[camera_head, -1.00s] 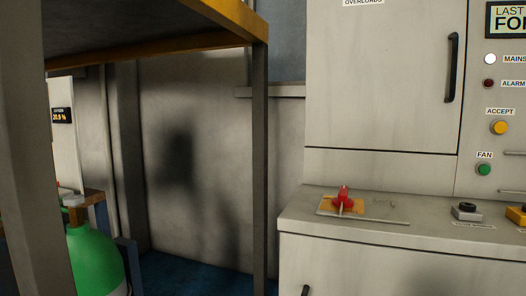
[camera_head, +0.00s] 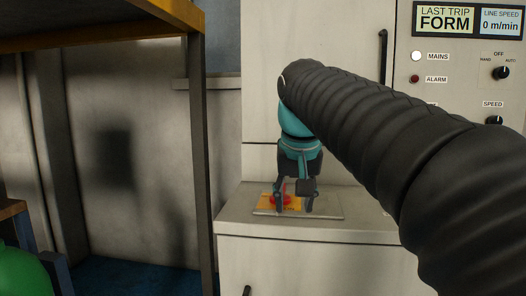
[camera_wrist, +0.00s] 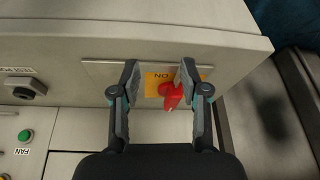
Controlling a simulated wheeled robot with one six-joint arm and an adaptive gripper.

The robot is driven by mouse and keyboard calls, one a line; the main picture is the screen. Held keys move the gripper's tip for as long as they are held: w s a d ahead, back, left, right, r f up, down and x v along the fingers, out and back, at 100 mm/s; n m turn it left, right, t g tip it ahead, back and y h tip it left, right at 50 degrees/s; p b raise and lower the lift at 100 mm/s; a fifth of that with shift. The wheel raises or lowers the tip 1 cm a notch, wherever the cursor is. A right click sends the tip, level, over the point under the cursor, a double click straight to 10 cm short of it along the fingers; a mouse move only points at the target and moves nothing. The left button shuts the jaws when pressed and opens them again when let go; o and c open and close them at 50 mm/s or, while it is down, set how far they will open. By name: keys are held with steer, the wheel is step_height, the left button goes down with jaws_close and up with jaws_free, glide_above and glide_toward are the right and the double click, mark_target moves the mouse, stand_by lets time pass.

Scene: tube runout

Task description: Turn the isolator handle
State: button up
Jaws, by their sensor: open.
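The isolator handle (camera_head: 284,199) is red and sits on a yellow plate on the console ledge. In the wrist view the red handle (camera_wrist: 171,95) shows between my open fingers, closer to the right finger, with the letters "NO" on the yellow plate (camera_wrist: 153,78) beside it. My gripper (camera_head: 295,205) points down over the handle, its fingers spread and empty. In the wrist view my gripper (camera_wrist: 159,80) frames the handle. In the head view my fingers partly hide the handle, and I cannot tell whether they touch it.
The grey cabinet (camera_head: 310,265) stands below the ledge, with a panel of lamps and knobs at upper right. A shelf frame post (camera_head: 200,150) stands to the left. A green cylinder (camera_head: 20,272) is at far left.

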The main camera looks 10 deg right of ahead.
steer(key=w+r, duration=0.2)
steer(key=w, duration=0.1)
steer(key=w+r+m, duration=0.1)
steer(key=w+r, duration=0.1)
steer(key=w, duration=0.1)
steer(key=w+r+m+g, duration=0.1)
steer(key=w+r, duration=0.2)
steer(key=shift+w+a+h, duration=0.25)
steer(key=shift+a+h, duration=0.05)
steer(key=shift+a, duration=0.05)
steer(key=shift+x, duration=3.9)
steer(key=shift+w, duration=0.1)
jaws_close()
